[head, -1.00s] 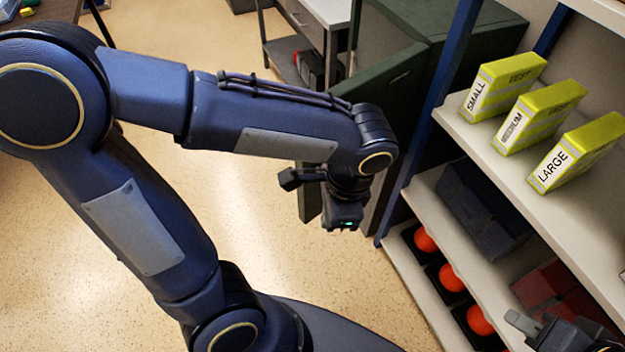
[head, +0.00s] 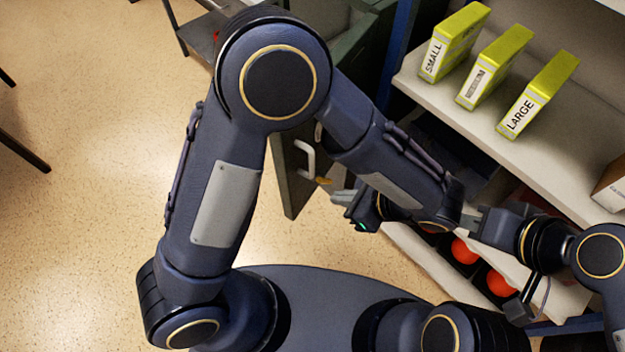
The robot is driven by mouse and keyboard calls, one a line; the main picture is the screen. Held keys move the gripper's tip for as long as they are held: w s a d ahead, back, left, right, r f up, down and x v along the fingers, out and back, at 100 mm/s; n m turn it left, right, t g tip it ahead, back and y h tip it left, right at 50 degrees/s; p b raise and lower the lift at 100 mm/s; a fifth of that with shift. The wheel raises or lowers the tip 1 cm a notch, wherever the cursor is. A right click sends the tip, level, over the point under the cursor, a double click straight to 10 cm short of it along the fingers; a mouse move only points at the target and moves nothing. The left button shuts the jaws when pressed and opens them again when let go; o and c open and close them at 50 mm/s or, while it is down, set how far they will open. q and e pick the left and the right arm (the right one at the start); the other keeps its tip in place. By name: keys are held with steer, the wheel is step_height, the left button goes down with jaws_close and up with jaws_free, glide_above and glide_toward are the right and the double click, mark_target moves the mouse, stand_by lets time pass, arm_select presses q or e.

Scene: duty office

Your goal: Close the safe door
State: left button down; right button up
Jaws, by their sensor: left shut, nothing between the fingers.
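The dark green safe (head: 376,32) stands at the top centre, largely hidden by my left arm. Its door (head: 291,190) stands open, swung out toward me, with a pale handle (head: 308,160) and a small orange-yellow piece beside it. My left gripper (head: 338,197) is shut and empty, its fingers pointing left, just right of the door's edge and below the handle. A small gap seems to separate them; contact cannot be told. My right gripper (head: 468,221) is at the lower right, in front of the shelves, close to my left wrist; its finger opening is unclear.
A shelf rack (head: 400,85) on the right holds yellow-green vest boxes (head: 530,95), with red balls (head: 465,250) in dark bins lower down. A brown box (head: 611,185) sits at the right edge. Open floor (head: 80,230) lies to the left.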

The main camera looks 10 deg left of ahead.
arm_select(q)
steer(key=x, duration=0.4)
steer(key=a+r+p+x, duration=0.1)
steer(key=x, duration=0.3)
steer(key=a+r+p+x, duration=0.1)
steer(key=x, duration=0.3)
steer(key=shift+w, duration=0.3)
